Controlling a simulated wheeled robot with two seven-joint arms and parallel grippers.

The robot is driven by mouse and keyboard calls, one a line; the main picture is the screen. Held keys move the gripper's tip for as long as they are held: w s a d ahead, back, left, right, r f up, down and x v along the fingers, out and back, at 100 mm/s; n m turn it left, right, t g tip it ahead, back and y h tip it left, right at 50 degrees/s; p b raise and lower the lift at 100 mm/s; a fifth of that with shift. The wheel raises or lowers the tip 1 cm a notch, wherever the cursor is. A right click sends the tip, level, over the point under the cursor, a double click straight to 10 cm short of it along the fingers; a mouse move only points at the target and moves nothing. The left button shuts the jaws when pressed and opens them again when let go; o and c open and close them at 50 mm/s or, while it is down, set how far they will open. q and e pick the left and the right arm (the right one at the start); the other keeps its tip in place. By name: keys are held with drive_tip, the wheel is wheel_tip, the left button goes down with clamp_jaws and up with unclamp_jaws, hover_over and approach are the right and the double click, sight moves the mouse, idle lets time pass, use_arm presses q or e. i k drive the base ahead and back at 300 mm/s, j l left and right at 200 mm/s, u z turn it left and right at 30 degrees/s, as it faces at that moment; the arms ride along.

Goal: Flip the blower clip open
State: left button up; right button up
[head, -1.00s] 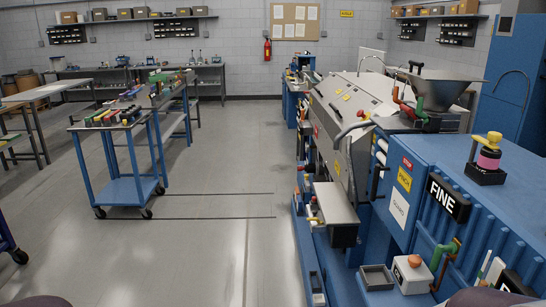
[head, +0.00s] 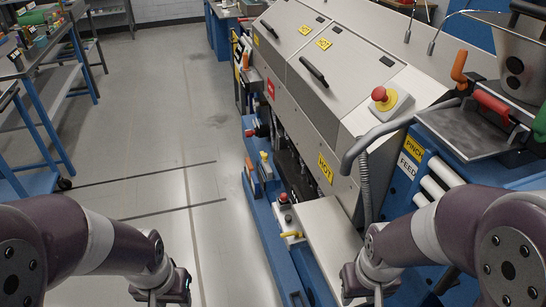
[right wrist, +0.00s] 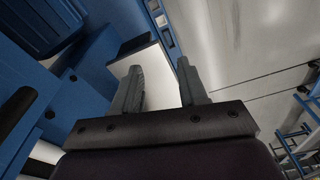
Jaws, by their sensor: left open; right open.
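I cannot single out the blower clip in these views. The grey machine (head: 375,105) on the right has several small fittings along its low front, among them a yellow lever (head: 291,235) and a dark red knob (head: 284,198). My left gripper (head: 165,297) is at the bottom edge of the head view, over the floor and holding nothing that I can see. My right gripper (head: 372,297) is at the bottom edge by the machine's pale lower ledge (head: 325,235). In the right wrist view its two fingers (right wrist: 158,82) are apart with nothing between them.
A bent grey pipe (head: 375,135) and a red stop button (head: 379,94) stand out on the machine. A metal hopper (head: 520,60) is at the far right. A blue trolley (head: 50,120) stands at the left. The floor (head: 165,110) between is clear.

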sight(264, 156)
drive_tip(key=i+j+z, duration=0.25)
drive_tip(key=i+j, duration=2.2)
